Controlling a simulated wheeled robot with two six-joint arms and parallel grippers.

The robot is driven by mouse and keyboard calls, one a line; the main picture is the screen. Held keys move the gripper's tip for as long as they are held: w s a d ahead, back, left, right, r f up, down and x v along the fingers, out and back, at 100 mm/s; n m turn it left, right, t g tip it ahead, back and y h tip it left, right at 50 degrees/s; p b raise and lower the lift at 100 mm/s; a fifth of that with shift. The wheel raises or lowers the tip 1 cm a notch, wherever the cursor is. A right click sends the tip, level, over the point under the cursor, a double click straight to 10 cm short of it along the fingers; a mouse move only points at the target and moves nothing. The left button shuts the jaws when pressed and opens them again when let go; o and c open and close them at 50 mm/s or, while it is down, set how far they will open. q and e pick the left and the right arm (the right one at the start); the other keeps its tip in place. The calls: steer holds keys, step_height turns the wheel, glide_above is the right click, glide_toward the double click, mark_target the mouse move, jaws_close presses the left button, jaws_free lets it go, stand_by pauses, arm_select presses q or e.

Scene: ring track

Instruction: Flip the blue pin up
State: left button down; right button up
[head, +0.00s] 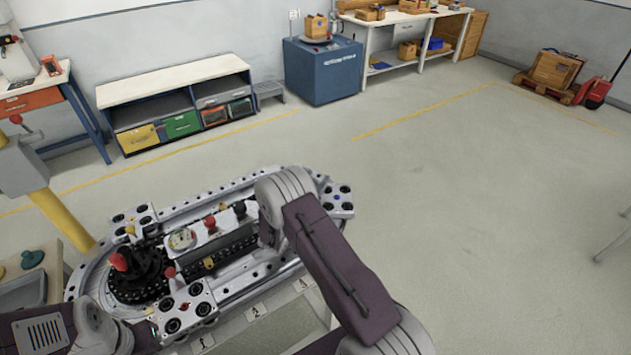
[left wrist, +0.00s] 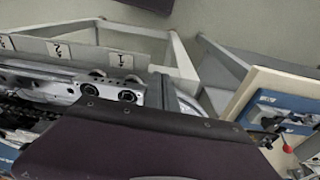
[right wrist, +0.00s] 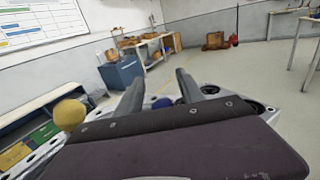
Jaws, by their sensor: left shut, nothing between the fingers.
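A small blue spot (head: 336,197), which may be the top of the blue pin, shows among dark round holes on the metal block at the ring track's right end. In the right wrist view a blue rounded knob (right wrist: 162,103) shows low between my right fingers, partly hidden by my own dark wrist panel. I cannot tell whether the pin is up or down. My right gripper (right wrist: 160,77) has its fingers apart, with the knob beyond them and no visible contact. My left gripper (head: 146,336) is shut at the track's near left side; its fingertips are hard to make out.
The ring track (head: 255,288) carries a red knob (head: 210,223), a black knob (head: 240,208) and a dark turret with a red ball (head: 119,261). A yellow ball (right wrist: 69,114) stands left of my right gripper.

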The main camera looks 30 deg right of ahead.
steer(key=b+v, duration=0.1)
steer(key=v, duration=0.7)
steer(key=shift+s+a+b, duration=0.1)
steer(key=shift+a+b, duration=0.1)
steer(key=shift+b, duration=0.1)
steer(key=shift+s+a, duration=0.2)
steer(key=shift+s, duration=0.05)
